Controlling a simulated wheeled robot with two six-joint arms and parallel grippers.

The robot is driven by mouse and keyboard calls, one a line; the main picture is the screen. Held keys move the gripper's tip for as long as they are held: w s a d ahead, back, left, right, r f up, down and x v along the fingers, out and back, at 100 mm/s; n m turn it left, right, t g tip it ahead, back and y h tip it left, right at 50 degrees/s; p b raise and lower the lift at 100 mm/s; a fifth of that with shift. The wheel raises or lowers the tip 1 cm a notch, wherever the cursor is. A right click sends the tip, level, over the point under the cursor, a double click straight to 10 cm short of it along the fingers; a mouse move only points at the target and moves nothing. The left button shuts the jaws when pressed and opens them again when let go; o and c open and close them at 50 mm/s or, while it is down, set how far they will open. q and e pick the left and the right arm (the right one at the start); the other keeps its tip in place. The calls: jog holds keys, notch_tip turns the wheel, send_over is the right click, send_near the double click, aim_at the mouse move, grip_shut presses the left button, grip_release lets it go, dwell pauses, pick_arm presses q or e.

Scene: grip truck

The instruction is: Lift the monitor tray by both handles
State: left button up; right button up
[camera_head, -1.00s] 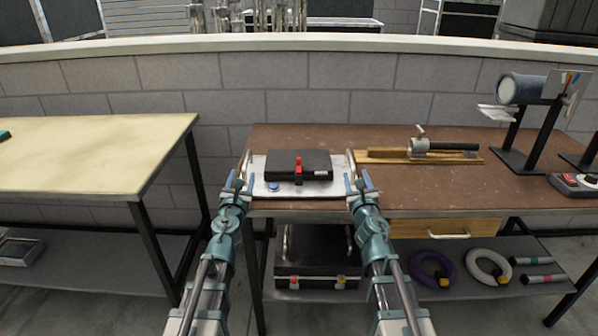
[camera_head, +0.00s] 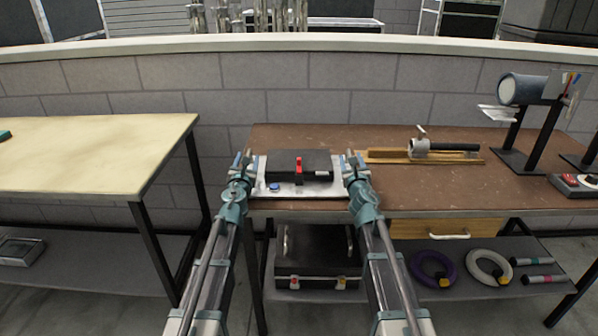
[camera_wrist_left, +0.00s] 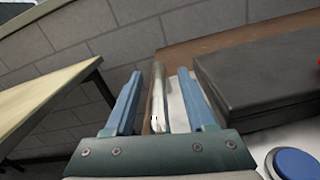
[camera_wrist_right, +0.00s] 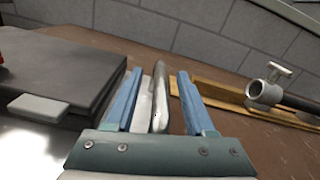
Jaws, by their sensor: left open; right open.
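The monitor tray (camera_head: 300,190) is a light metal plate on the left end of the brown workbench. It carries a black box with a red part (camera_head: 298,165) and a blue round knob (camera_head: 275,187). My left gripper (camera_head: 243,160) is open at the tray's left handle; in the left wrist view the silver handle (camera_wrist_left: 158,98) stands between the two blue fingers. My right gripper (camera_head: 351,160) is open at the right handle; in the right wrist view that handle (camera_wrist_right: 160,98) stands between its fingers. Neither gripper is closed on a handle.
A wooden fixture with a metal clamp (camera_head: 419,146) lies right of the tray. A lamp-like device on a black stand (camera_head: 520,92) is further right. A pale table (camera_head: 85,150) stands to the left, with a gap between. A black case (camera_head: 316,255) sits on the lower shelf.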

pick_arm(q)
grip_shut()
pick_arm(e)
grip_shut()
pick_arm(q)
jog(key=shift+a, duration=0.1)
pick_arm(e)
jog(key=shift+d, duration=0.1)
dwell(0.9)
